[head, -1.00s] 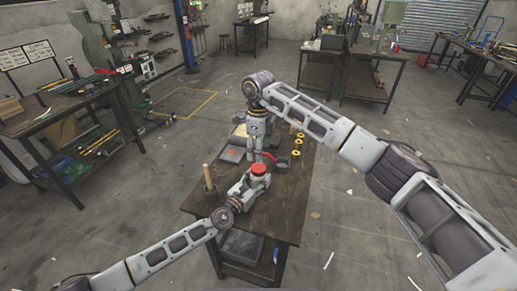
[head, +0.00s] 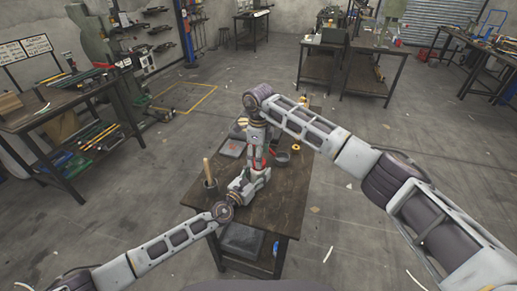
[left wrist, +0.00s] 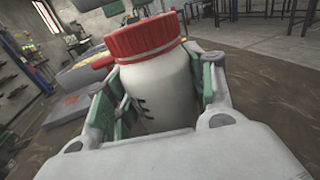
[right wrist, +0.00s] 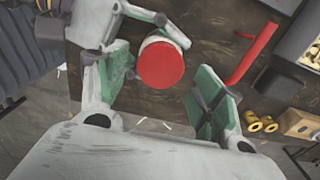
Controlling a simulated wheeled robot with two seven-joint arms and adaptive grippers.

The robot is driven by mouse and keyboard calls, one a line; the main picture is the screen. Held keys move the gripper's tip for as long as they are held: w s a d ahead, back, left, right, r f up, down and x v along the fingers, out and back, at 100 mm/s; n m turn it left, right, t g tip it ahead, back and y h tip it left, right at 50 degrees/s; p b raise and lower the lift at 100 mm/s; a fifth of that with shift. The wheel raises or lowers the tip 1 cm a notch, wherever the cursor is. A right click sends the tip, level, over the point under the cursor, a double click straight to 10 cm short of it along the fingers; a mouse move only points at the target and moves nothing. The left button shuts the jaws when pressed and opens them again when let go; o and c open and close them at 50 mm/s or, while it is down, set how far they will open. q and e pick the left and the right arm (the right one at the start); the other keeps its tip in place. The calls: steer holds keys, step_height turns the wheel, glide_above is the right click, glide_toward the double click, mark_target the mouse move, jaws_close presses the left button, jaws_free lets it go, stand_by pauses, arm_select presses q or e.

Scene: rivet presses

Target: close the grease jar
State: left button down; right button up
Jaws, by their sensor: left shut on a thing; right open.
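The grease jar (left wrist: 160,95) is a white jar with dark marks on its side. My left gripper (left wrist: 158,75) is shut around its body and holds it upright. The red lid (left wrist: 145,36) sits on top of the jar; whether it is fully seated cannot be told. My right gripper (right wrist: 160,75) is open above the jar, pointing down. In the right wrist view the round red lid (right wrist: 160,65) lies between its spread fingers, apart from both pads. In the head view the grippers mostly hide the jar.
The dark workbench (head: 280,215) is under both grippers. A pot with a wooden handle (head: 208,178) stands to the left. A red bar (right wrist: 252,55) and yellow rings (right wrist: 262,124) lie close to the right gripper.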

steer(key=shift+f, duration=1.1)
steer(key=shift+c, duration=0.3)
steer(key=c, duration=1)
steer(key=shift+m, duration=0.8)
steer(key=o, duration=1.2)
